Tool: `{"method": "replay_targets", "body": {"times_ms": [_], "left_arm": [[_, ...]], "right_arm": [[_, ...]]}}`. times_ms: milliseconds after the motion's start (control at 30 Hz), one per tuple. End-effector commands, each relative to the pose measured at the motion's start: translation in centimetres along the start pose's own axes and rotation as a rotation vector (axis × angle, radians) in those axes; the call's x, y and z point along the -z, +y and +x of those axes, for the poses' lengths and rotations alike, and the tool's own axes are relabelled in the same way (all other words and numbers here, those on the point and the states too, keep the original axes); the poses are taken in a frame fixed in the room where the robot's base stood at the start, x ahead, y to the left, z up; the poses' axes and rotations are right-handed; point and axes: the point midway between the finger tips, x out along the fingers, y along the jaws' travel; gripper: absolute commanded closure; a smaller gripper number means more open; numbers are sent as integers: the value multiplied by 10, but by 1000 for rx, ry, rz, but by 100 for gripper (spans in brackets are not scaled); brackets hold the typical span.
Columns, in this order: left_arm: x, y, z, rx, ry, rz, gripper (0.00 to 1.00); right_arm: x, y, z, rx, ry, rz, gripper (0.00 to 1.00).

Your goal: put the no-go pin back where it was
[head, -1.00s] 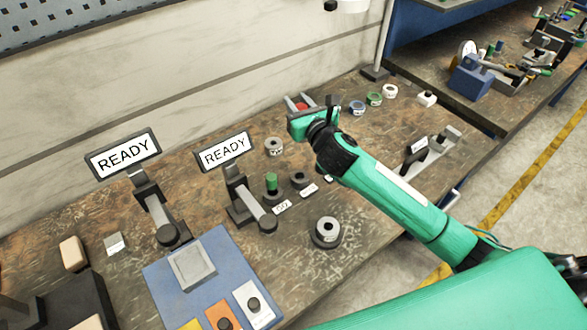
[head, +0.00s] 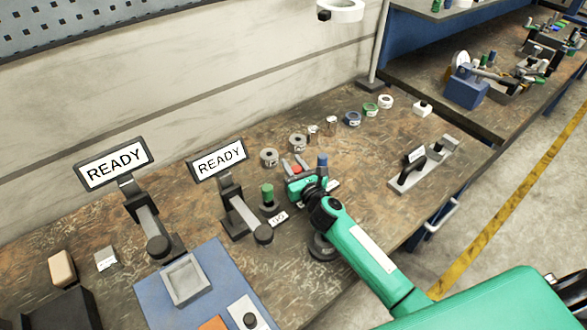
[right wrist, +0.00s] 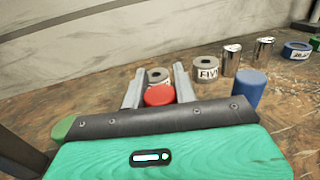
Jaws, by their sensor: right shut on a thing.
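My right gripper (head: 295,166) is shut on the red no-go pin (right wrist: 159,95), whose red top shows between the two fingers in the right wrist view. The red also shows between the fingers in the head view. The gripper is over the bench just right of the green pin (head: 267,192), which stands upright in a dark holder with a GO label (head: 278,219). A blue pin (head: 322,163) stands close on the gripper's right side; it also shows in the right wrist view (right wrist: 247,92). The bench directly under the gripper is hidden, including any holder there. My left gripper is out of view.
Grey rings (head: 269,157), metal cylinders (head: 331,125) and coloured tape rings (head: 352,118) line the back of the bench. Two READY displays (head: 219,159) stand to the left. A grey fixture with a black handle (head: 408,175) stands to the right.

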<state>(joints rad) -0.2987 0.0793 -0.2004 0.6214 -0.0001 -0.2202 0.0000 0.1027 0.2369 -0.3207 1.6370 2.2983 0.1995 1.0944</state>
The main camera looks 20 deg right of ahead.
Motion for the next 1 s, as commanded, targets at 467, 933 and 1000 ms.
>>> {"method": "replay_targets", "body": {"times_ms": [467, 933, 1000], "left_arm": [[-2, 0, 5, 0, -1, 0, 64], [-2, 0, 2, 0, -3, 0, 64], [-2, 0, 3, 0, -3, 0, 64]], "right_arm": [[11, 0, 0, 0, -1, 0, 100], [7, 0, 0, -1, -1, -1, 50], [8, 0, -5, -1, 1, -1, 50]]}}
